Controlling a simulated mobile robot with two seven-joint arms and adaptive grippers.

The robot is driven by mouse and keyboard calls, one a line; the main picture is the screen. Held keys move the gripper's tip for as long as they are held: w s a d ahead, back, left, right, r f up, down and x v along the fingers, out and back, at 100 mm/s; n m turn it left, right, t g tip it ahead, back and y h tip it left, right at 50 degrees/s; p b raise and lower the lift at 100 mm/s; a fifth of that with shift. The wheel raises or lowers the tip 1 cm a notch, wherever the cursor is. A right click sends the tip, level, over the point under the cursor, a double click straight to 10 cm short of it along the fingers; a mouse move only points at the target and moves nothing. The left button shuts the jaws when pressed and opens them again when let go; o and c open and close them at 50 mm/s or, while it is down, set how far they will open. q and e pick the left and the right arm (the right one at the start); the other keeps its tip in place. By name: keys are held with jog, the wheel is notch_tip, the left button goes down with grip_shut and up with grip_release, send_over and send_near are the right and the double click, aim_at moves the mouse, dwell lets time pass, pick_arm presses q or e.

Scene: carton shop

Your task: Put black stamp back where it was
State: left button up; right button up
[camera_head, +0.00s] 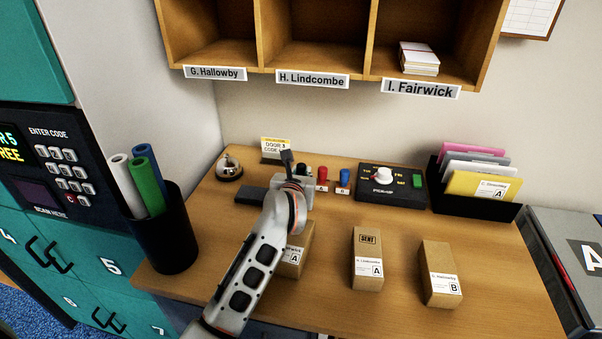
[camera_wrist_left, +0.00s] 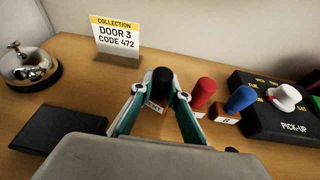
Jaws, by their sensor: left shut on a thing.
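The black stamp (camera_wrist_left: 162,82) has a rounded black handle and a label reading SENT. It stands roughly upright between the fingers of my left gripper (camera_wrist_left: 158,108), which is shut on it. In the head view my left gripper (camera_head: 297,178) is at the back of the desk, left of the red stamp (camera_head: 322,173) and the blue stamp (camera_head: 345,177). The black stamp is in line with these two in the left wrist view. I cannot tell whether its base touches the desk. The middle carton (camera_head: 368,270) bears a SENT mark. My right gripper is not in view.
A dark ink pad (camera_wrist_left: 58,130) and a bell (camera_head: 229,168) are to the left, with a collection card (camera_head: 276,148) behind. A pick-up dial box (camera_head: 392,187) stands right of the stamps. Two more cartons, one (camera_head: 440,272) at right, stand in front.

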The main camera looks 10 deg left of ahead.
pick_arm(q)
jog(key=o, duration=0.5)
jog(key=shift+f, duration=0.2)
jog(key=shift+c, duration=0.2)
jog(key=o, duration=0.4)
jog(key=shift+r, duration=0.1)
jog(key=shift+r, duration=0.25)
jog(key=v, duration=1.2)
jog(key=shift+f, duration=0.1)
